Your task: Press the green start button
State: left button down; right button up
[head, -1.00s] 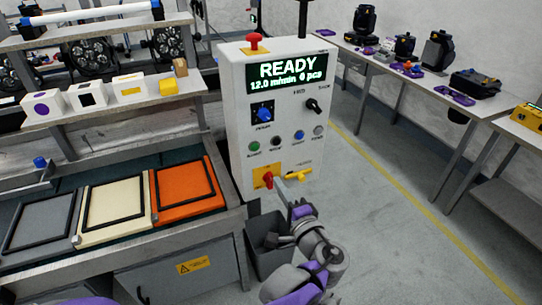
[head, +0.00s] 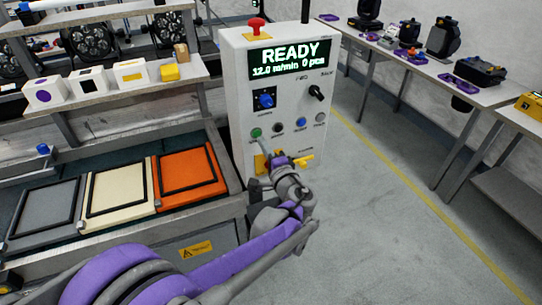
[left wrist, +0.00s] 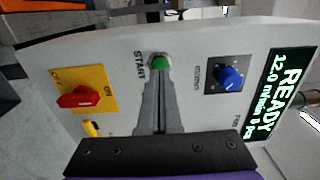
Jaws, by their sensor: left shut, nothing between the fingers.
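The green start button (head: 256,132) is at the left of the button row on the white control box. It also shows in the left wrist view (left wrist: 160,62), beside the word START. My left gripper (head: 265,144) is shut and empty, just below the green button in the head view. In the left wrist view its fingertips (left wrist: 160,84) point at the button and overlap its lower edge. I cannot tell whether they touch it. The display (head: 290,57) reads READY. My right gripper is not in view.
A blue knob (left wrist: 230,77) and a red rotary switch (left wrist: 82,98) flank the button in the left wrist view. A red mushroom button (head: 257,24) tops the box. A conveyor with orange (head: 188,183), cream and grey trays lies to the left. The floor to the right is clear.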

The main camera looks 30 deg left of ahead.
aim_at(257, 134)
pick_arm(q)
jog(key=shift+x, duration=1.1)
